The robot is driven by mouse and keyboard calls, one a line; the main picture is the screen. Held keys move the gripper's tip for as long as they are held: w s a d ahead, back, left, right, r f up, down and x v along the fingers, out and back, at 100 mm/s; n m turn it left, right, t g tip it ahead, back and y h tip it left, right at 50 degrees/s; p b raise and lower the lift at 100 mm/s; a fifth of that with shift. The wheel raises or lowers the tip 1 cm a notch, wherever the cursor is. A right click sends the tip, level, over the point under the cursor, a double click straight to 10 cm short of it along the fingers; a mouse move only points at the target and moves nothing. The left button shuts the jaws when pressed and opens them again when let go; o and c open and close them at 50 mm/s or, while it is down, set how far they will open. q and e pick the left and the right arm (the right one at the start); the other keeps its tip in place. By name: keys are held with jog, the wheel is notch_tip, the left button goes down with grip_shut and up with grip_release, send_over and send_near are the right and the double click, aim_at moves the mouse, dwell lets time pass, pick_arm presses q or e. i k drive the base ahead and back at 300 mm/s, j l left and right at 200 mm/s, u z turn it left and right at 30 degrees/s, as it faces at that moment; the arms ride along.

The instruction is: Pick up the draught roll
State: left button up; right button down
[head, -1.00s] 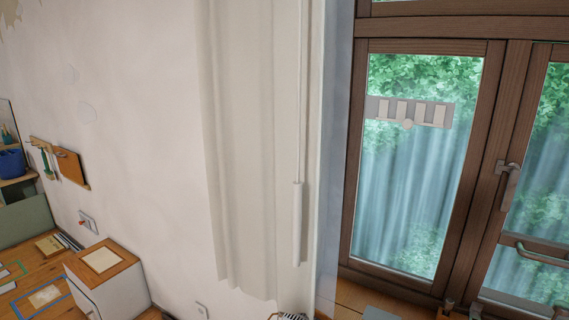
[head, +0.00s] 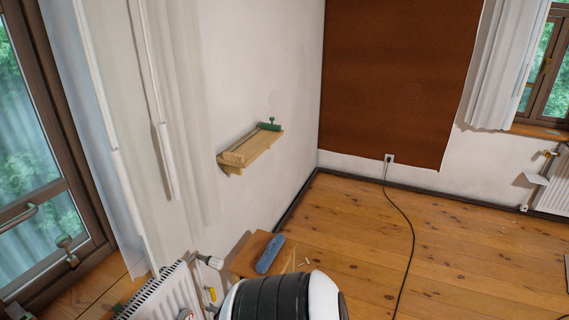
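A blue-grey, long, rounded bundle (head: 269,254), which looks like the draught roll, lies on top of a small wooden stool (head: 249,248) near the bottom middle of the head view. It lies at a slant along the stool top, and nothing is seen holding it. A black and white part, likely of my own arm, shows at the bottom edge just in front of the stool and hides part of it. Neither of my grippers is in view.
A white radiator (head: 160,293) stands left of the stool, under the curtain. A wooden wall shelf (head: 251,146) bearing a green item (head: 270,125) juts out above. A black cable (head: 411,232) crosses the wooden floor (head: 345,225), which is mostly clear to the right.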

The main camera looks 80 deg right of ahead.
aim_at(275, 245)
jog(key=z, duration=2.65)
jog(key=i+z, duration=0.15)
jog(key=i, duration=0.8)
jog(key=i+z, duration=0.15)
jog(key=i, duration=0.85)
jog(key=j, duration=0.1)
